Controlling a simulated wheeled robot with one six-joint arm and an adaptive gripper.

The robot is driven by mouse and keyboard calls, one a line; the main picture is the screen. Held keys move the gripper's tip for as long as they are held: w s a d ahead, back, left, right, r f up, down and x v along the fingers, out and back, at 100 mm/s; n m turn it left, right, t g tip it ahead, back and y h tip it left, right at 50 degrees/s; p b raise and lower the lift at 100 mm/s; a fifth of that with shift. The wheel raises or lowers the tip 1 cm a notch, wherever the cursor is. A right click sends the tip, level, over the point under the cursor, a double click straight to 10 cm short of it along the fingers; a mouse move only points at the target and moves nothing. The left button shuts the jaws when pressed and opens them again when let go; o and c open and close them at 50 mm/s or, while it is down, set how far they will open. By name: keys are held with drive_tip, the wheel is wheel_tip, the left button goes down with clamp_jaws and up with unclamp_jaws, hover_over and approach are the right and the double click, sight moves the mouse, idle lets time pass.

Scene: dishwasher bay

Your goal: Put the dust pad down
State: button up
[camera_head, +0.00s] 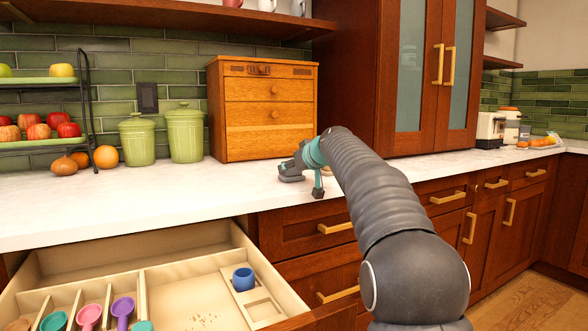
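My gripper (304,183) is over the white counter, in front of the wooden drawer box. Its two fingers stand apart, with bare counter showing between them and nothing seen held. A small tan thing (327,172) shows on the counter just to the right of the gripper, mostly hidden by my arm. It may be the dust pad, but too little of it shows to tell. No other thing that looks like a dust pad is in view.
The wooden box (267,110) stands behind the gripper, with green canisters (185,135) to its left. Below, an open drawer (190,290) holds colored scoops, a blue cup (243,279) and brown crumbs (203,318). The counter (150,200) is clear at front left.

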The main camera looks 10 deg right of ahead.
drive_tip(key=o, duration=1.4)
drive_tip(key=shift+f, duration=0.1)
drive_tip(key=shift+c, duration=0.2)
drive_tip(key=shift+r, duration=0.25)
drive_tip(key=b+v, duration=0.1)
drive_tip(key=v, duration=1.1)
drive_tip(key=shift+b, duration=0.35)
drive_tip(key=shift+d+f, duration=0.1)
drive_tip(key=shift+f, duration=0.05)
